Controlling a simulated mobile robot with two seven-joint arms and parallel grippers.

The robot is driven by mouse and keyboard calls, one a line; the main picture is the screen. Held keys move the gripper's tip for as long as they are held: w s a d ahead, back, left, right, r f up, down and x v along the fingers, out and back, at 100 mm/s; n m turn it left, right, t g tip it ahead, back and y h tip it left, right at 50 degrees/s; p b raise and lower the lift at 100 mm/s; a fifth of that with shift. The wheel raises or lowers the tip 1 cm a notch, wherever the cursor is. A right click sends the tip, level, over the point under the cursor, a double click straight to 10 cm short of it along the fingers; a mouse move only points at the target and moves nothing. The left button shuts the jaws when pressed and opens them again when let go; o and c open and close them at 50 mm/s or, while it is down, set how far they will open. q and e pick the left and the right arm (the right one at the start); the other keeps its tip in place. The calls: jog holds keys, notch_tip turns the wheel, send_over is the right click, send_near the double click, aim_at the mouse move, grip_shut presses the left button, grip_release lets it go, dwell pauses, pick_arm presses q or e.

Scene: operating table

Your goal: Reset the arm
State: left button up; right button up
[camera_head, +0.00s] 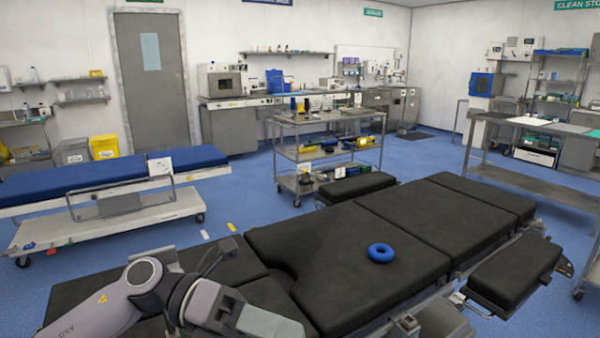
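My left arm (112,300) comes in from the lower left, bent at a grey joint, and its pale links run down to the bottom edge. Grey and dark parts show just behind the bend, above the near end of the black operating table (335,262). I cannot make out two fingertips there, so the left gripper's opening is unclear. I see nothing held. My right arm and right gripper are out of view.
A padded side board (515,270) sits at the table's right. A blue-topped stretcher (100,181) stands at the left, a loaded trolley (330,152) behind the operating table, and a grey workbench (530,180) at the right. Blue floor (250,200) is open between stretcher and trolley.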

pick_arm(q)
jog(key=w+a+f+n+t+y, duration=0.2)
jog(key=a+f+n+t, duration=0.3)
jog(key=n+t, duration=0.85)
jog(key=w+a+f+n+t+y, duration=0.3)
jog(key=f+n+t, duration=0.5)
jog(key=n, duration=1)
jog(key=s+a+f+n+g+y, duration=0.3)
jog(key=s+a+f+n+y, duration=0.1)
jog(key=f, duration=0.6)
jog(key=s+a+f+n+g+y, duration=0.3)
jog(key=s+a+f+n, duration=0.3)
jog(key=s+f, duration=0.5)
jog(key=shift+s+f+n+y, duration=0.15)
jog(key=shift+s+n+y, duration=0.05)
jog(key=shift+n+y, duration=0.7)
jog(key=shift+g, duration=0.25)
